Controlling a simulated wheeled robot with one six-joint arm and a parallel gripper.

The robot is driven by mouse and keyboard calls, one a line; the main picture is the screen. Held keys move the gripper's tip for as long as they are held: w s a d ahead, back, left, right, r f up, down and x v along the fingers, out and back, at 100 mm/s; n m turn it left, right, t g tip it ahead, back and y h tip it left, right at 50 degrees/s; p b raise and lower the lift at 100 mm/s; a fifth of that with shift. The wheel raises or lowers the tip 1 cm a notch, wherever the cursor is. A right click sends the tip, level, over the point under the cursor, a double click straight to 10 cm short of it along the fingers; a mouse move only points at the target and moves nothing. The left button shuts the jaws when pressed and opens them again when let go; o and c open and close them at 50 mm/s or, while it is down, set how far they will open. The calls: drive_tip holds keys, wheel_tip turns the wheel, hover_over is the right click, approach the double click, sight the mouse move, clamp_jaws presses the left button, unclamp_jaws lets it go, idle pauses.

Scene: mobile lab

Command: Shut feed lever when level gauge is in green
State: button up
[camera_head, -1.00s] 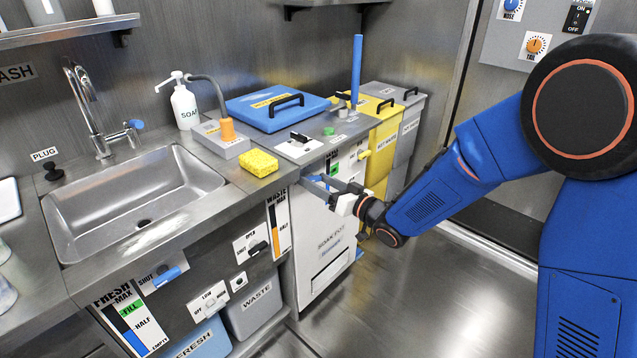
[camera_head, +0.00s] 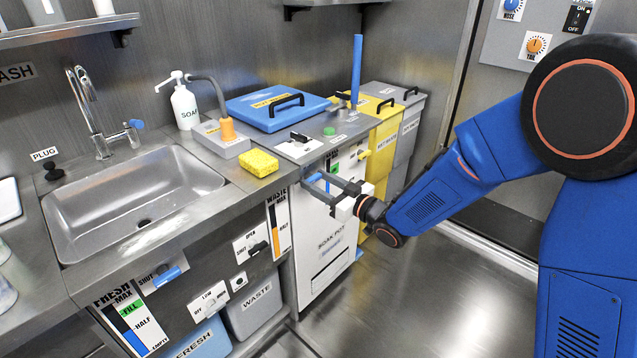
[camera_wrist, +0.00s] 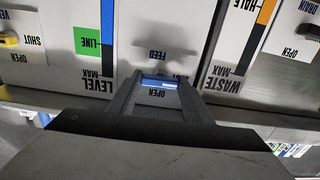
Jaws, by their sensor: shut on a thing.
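The feed lever's blue handle (camera_wrist: 160,84) lies between my fingertips in the wrist view, beside the word OPEN on its upside-down FEED plate (camera_wrist: 157,56). The level gauge (camera_wrist: 107,40) stands left of the plate in the wrist view. Its blue column appears to reach alongside the green LINE band (camera_wrist: 87,42); its exact end is hard to read. The gauge is partly hidden by my gripper in the head view.
The waste gauge (camera_wrist: 240,45) with an orange column is right of the plate in the wrist view. In the head view, a sponge (camera_head: 258,163) and sink (camera_head: 140,200) are left of my gripper, a yellow bin (camera_head: 382,145) behind. The floor in front is clear.

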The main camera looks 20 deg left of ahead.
drive_tip(key=o, duration=1.1)
drive_tip(key=shift+c, duration=0.2)
drive_tip(key=v, duration=1.7)
drive_tip(key=shift+d, duration=0.2)
drive_tip(key=shift+s+f, duration=0.1)
